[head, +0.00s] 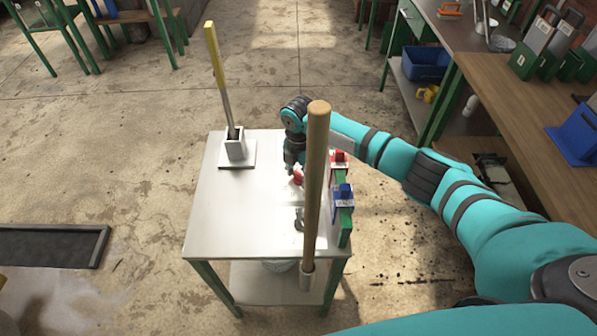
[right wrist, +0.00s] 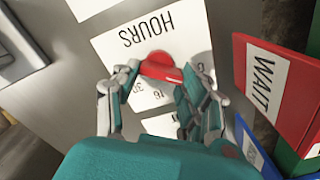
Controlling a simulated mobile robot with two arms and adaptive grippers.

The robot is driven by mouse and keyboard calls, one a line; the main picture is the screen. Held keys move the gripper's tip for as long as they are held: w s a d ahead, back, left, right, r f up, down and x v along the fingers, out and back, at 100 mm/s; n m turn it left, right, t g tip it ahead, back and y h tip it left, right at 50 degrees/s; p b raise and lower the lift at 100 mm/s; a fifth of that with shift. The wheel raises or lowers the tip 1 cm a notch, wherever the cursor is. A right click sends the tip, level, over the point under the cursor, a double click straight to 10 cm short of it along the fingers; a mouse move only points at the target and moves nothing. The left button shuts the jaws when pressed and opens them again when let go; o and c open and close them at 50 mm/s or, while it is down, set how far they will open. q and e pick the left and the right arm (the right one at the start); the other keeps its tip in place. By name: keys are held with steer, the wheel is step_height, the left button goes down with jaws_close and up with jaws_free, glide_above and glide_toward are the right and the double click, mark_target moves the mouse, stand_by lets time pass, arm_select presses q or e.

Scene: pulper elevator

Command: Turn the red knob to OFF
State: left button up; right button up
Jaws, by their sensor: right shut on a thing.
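The red knob (head: 298,178) sits on the metal table top, on a white card (right wrist: 115,45) printed HOURS with numbers. In the right wrist view the red knob (right wrist: 160,68) lies between the fingers of my right gripper (right wrist: 160,85). My right gripper (head: 295,168) points down and is shut on the knob, with a finger on either side. The card's lower part is partly covered by the fingers, and I cannot make out an OFF mark or where the knob points. My left gripper is not in view.
A red WAIT box (right wrist: 275,90) and a blue box (head: 343,197) stand along the table's (head: 225,205) right edge. A wooden pole (head: 316,185) rises at the front right. A yellow-handled tool (head: 215,65) stands in a holder at the back left. The table's left part is clear.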

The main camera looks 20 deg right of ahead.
mark_target(299, 175)
steer(key=shift+n, duration=0.6)
steer(key=o, duration=1.2)
steer(key=shift+r, duration=0.15)
step_height(299, 175, up, 12)
steer(key=shift+f, duration=0.1)
